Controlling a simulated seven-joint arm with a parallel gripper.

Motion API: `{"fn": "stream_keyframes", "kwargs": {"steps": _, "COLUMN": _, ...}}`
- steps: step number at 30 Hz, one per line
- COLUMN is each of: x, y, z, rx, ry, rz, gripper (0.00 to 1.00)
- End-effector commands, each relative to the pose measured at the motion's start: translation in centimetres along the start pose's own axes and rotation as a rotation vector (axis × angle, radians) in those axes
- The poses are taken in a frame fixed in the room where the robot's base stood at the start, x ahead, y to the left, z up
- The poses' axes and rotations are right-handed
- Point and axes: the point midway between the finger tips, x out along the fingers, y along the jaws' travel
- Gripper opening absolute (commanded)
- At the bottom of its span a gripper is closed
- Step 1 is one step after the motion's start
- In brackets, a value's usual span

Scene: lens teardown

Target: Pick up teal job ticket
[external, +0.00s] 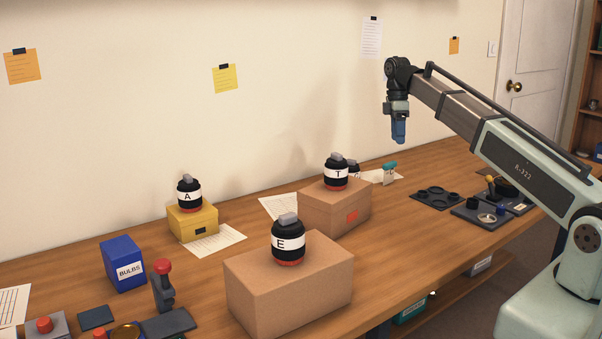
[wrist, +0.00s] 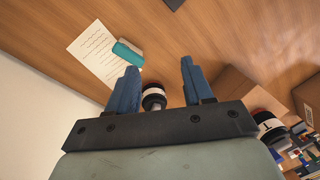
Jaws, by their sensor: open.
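A small teal piece (external: 389,166), the only teal thing on the bench top that fits the job ticket, stands beside a white sheet at the back of the bench. In the wrist view the teal piece (wrist: 127,52) lies at the sheet's right edge, beyond my left fingertip; whether it touches the sheet is unclear. My gripper (external: 398,138) is above the back of the bench, pointing down, with nothing in it. In the wrist view my gripper (wrist: 158,67) has its blue fingers wide apart, with the teal piece outside the gap.
A dark lens (wrist: 153,97) shows below the gap between my fingers. A lens marked T (external: 336,171) stands on a cardboard box (external: 330,210). Lens E (external: 288,240) stands on a larger box. A dark tray (external: 437,197) lies to the right.

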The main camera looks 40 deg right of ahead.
Motion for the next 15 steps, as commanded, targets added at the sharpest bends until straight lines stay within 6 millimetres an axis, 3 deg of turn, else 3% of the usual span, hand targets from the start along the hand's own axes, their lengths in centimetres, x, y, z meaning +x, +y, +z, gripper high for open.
{"fn": "stream_keyframes", "kwargs": {"steps": 3, "x": 0.4, "y": 1.3, "z": 0.6, "rx": 0.183, "ry": 0.005, "rz": 0.005, "gripper": 0.51}}
{"fn": "stream_keyframes", "kwargs": {"steps": 15, "x": 0.5, "y": 3.5, "z": -0.5, "rx": 0.890, "ry": 0.041, "rz": 0.033, "gripper": 0.51}}
